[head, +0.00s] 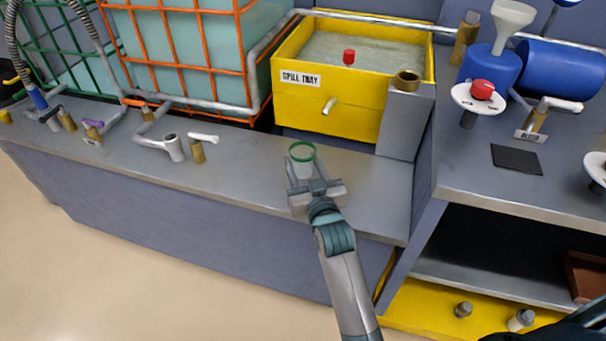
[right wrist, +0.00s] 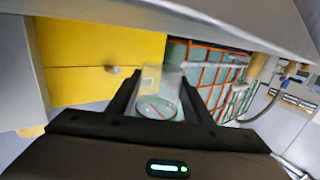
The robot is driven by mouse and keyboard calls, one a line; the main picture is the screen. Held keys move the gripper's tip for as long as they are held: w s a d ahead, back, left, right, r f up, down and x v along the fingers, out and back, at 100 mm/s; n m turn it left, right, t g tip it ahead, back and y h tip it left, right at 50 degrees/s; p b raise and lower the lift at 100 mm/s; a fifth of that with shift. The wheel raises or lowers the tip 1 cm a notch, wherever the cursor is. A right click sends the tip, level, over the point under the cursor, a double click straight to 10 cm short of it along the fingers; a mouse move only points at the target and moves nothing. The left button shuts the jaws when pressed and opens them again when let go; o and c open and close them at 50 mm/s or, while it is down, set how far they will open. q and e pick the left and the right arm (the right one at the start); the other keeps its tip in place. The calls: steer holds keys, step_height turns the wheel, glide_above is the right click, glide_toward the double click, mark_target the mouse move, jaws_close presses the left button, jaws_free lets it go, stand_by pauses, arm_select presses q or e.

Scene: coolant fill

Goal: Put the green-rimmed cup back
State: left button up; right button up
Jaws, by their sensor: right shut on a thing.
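The green-rimmed cup (head: 302,153) is clear, with a green ring round its mouth, and appears upright in the head view. My right gripper (head: 303,181) is shut on the cup, over the grey counter in front of the yellow spill tray. In the right wrist view the clear cup (right wrist: 160,92) sits between the two dark fingers (right wrist: 158,100). I cannot tell whether the cup's base touches the counter. My left gripper is not in view.
The yellow spill tray (head: 325,105) with a red-topped item stands behind the cup. A grey block (head: 405,125) is to its right. Taps and pipes (head: 173,148) line the counter at left. A dark square mat (head: 516,159) lies bare on the right worktop.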

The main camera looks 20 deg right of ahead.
mark_target(303, 183)
step_height(303, 183, down, 4)
steer(key=shift+r+b, duration=0.2)
steer(key=shift+b, duration=0.2)
steer(key=shift+f, duration=0.25)
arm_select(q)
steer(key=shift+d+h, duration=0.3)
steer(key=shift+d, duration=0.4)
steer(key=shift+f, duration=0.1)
arm_select(e)
steer(key=shift+f, duration=0.15)
steer(key=o, duration=1)
steer(key=shift+o, duration=0.5)
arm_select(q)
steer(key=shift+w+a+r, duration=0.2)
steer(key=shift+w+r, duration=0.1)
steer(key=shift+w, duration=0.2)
arm_select(e)
steer(key=shift+r, duration=0.2)
